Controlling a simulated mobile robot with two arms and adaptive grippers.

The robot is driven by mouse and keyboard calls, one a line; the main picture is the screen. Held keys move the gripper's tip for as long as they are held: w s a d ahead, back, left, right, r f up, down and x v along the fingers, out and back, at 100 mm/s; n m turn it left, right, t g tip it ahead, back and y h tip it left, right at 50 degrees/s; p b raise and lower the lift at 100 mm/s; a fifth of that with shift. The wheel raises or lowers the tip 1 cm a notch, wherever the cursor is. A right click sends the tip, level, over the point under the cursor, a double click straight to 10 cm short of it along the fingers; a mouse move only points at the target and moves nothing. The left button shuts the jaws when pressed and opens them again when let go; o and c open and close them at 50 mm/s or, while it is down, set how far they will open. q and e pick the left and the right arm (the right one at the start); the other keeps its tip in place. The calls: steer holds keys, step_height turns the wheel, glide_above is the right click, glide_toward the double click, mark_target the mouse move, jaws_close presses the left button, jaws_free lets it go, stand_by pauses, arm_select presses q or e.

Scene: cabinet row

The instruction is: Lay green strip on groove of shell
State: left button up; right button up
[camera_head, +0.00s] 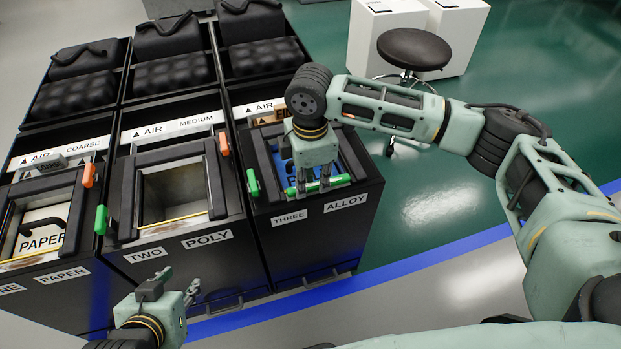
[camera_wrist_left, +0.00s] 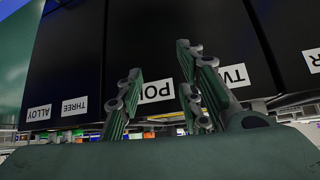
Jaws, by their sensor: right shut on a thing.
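The green strip (camera_head: 340,182) lies across the front of the opening of the cabinet marked THREE and ALLOY (camera_head: 330,240), which seems to be the shell. My right gripper (camera_head: 313,187) points down from above, shut on the strip near its middle. The strip runs roughly along the front rim. I cannot tell whether it touches the groove, which the strip and gripper hide. My left gripper (camera_head: 178,284) is low in front of the cabinet marked TWO and POLY. Its fingers are apart and empty, as the left wrist view (camera_wrist_left: 158,100) also shows.
The cabinet marked TWO (camera_head: 188,262) has an open top with a yellow line along its front. The PAPER cabinet (camera_head: 60,295) stands at far left. Green and orange clips stick up from the frames. A round stool (camera_head: 413,48) and white boxes stand behind on the green floor.

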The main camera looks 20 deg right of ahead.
arm_select(q)
steer(key=shift+s+a+f, duration=0.1)
steer(key=shift+s+f, duration=0.05)
steer(key=shift+s, duration=0.15)
arm_select(e)
steer(key=shift+f, duration=0.45)
arm_select(q)
steer(key=shift+s, duration=0.1)
arm_select(e)
steer(key=shift+f, duration=0.1)
arm_select(q)
steer(key=shift+s+a+f+g, duration=0.15)
steer(key=shift+s+g, duration=0.15)
steer(key=shift+s, duration=0.1)
arm_select(e)
steer(key=shift+s+f, duration=0.3)
steer(key=shift+f, duration=0.15)
steer(key=o, duration=0.8)
arm_select(q)
steer(key=shift+f, duration=0.1)
arm_select(e)
steer(key=shift+o, duration=0.6)
steer(key=shift+w+f, duration=0.15)
arm_select(q)
steer(key=shift+f, duration=0.1)
arm_select(e)
steer(key=shift+w+r, duration=0.1)
steer(key=shift+r, duration=0.1)
